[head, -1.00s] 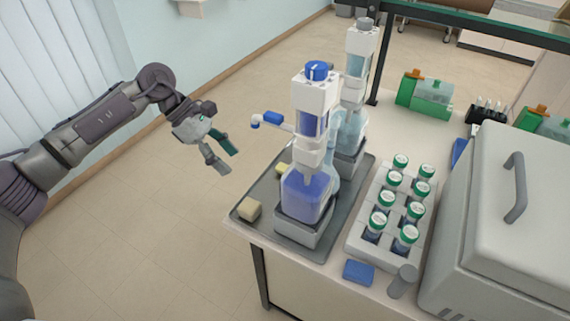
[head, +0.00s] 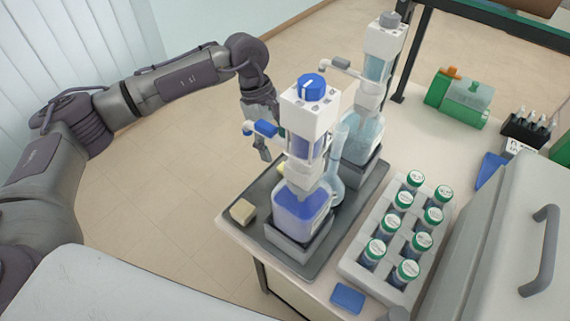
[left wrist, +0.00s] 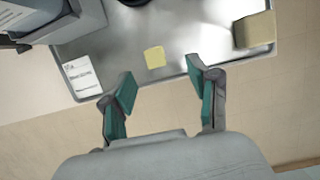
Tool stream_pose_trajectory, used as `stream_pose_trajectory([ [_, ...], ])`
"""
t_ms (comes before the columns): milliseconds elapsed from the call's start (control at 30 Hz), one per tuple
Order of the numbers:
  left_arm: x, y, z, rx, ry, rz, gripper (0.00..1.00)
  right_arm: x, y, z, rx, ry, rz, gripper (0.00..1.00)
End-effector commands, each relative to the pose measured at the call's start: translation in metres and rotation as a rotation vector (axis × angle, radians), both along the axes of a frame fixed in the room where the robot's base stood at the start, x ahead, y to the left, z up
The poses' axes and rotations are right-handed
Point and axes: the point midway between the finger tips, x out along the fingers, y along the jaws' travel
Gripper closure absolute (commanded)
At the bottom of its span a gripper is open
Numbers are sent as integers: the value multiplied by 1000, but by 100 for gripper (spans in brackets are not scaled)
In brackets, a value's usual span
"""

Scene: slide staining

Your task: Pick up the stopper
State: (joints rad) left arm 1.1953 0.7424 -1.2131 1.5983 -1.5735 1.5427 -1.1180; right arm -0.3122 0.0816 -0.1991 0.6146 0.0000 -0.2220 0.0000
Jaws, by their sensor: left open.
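I cannot tell for sure which thing is the stopper. A small flat yellow piece (left wrist: 155,57) lies on the grey tray (left wrist: 188,48) in the left wrist view, just beyond my fingertips. A thicker beige block (left wrist: 256,29) sits at the tray's corner; it also shows in the head view (head: 242,211). A dark round thing (left wrist: 133,1) is cut off at the top edge. My left gripper (left wrist: 160,87) is open and empty, its fingers apart over the tray's edge. In the head view it (head: 264,147) is partly hidden behind the front dispenser. My right gripper is not in view.
The blue-topped dispenser bottle (head: 300,205) stands on the tray, with a grey-topped one (head: 365,130) behind it. A rack (head: 350,268) of several green-capped bottles is to the right. A white label card (left wrist: 82,77) lies on the tray. A blue block (head: 347,298) lies at the front.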

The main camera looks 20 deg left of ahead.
Motion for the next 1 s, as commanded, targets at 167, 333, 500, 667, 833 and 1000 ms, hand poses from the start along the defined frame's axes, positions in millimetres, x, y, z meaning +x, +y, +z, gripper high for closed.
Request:
stream_pose_trajectory([
  [167,-2,-5,-18,-1,0,1,40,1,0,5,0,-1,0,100],
  [333,-1,-9,-30,-1,3,1,40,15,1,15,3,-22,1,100],
  [500,1,-15,-56,-1,4,0,40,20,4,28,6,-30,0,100],
  [667,0,-18,-70,-2,1,1,40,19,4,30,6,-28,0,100],
  [833,0,-18,-72,-2,0,1,40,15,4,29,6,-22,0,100],
  [1000,0,-18,-72,-2,0,1,58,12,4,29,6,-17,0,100],
])
